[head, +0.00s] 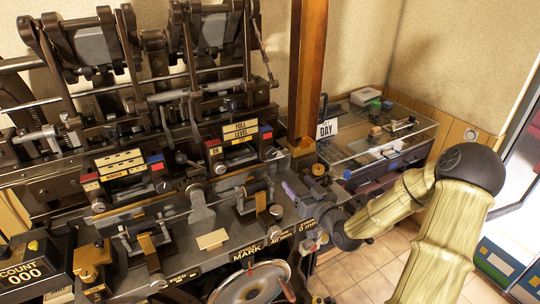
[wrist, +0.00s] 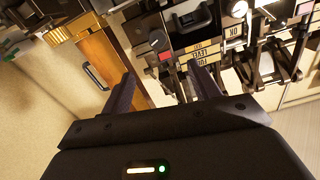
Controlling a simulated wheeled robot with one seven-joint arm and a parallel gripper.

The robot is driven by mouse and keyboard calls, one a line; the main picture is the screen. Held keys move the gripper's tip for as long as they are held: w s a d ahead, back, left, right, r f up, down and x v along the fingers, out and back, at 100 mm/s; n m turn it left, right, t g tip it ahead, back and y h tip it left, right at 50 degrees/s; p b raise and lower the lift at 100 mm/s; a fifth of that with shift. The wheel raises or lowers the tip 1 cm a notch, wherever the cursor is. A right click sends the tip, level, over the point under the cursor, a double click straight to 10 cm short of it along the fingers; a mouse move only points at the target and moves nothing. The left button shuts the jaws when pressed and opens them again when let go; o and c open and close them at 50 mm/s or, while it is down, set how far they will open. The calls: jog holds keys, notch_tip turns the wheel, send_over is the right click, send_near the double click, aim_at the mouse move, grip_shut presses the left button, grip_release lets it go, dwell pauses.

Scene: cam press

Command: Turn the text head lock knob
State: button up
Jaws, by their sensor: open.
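No knob carries a readable "text head lock" label, so I cannot tell which one it is. A round pale knob (head: 220,168) sits below the left end of the ROLL LEVEL sign (head: 240,130); it also seems to show in the wrist view (wrist: 239,9). A dark round knob (head: 271,153) sits at that sign's right end and seems to show in the wrist view (wrist: 158,40). My gripper (head: 290,190) is over the right end of the press bed, partly hidden by my wrist. In the wrist view its two fingers (wrist: 163,85) are apart with nothing between them.
The press (head: 190,200) fills the left and middle, with a handwheel (head: 250,285) at the front. A wooden post (head: 308,75) rises just behind my gripper. A glass-topped cabinet (head: 375,150) stands at the back right. Tiled floor (head: 365,275) is clear below.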

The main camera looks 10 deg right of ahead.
aim_at(272, 155)
jog(key=p+x, duration=0.3)
jog(key=x, duration=0.5)
jog(key=p+x, duration=0.3)
jog(key=x, duration=0.5)
jog(key=shift+d+p, duration=0.25)
jog(key=shift+p, duration=0.1)
jog(key=shift+w+a, duration=0.1)
jog(key=shift+w, duration=0.5)
jog(key=c, duration=1)
